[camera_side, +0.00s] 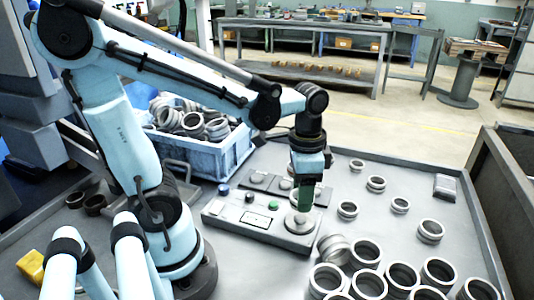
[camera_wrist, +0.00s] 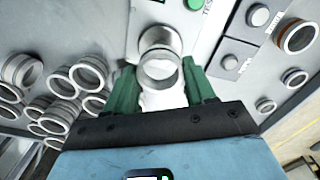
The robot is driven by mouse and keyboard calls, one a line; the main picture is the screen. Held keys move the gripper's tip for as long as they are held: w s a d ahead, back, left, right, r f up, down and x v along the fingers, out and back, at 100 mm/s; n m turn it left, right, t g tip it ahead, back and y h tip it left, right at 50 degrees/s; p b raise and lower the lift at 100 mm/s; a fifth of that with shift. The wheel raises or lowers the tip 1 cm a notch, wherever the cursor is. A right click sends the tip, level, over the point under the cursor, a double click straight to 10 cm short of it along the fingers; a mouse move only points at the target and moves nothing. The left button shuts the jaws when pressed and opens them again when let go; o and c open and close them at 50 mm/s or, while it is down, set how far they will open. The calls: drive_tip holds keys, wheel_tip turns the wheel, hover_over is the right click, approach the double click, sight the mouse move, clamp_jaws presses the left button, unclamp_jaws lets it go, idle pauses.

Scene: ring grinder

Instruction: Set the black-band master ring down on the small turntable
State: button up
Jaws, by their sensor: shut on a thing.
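My gripper (camera_side: 304,200) points down with its green fingers just above the small turntable (camera_side: 299,224) on the grey control box. In the wrist view, the gripper (camera_wrist: 163,84) has a silver ring (camera_wrist: 160,72) between its fingers, and I take this as the held master ring. A black band cannot be made out on it. The turntable (camera_wrist: 158,38) shows just beyond the ring, partly covered by it. In the side view the fingers mostly hide the ring, so whether it touches the turntable cannot be told.
The control box (camera_side: 232,218) carries a green button (camera_side: 273,206) and other knobs. Several loose rings (camera_side: 366,252) crowd the table at front right. More are scattered behind them. A blue crate (camera_side: 205,152) full of rings stands behind the arm. A yellow object (camera_side: 32,266) lies at front left.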

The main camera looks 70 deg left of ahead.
sight(300, 216)
drive_tip(key=shift+f, duration=2.25)
drive_tip(key=o, duration=1.2)
drive_tip(key=shift+r, duration=0.1)
drive_tip(key=shift+r, duration=5.95)
drive_tip(key=shift+f, duration=0.1)
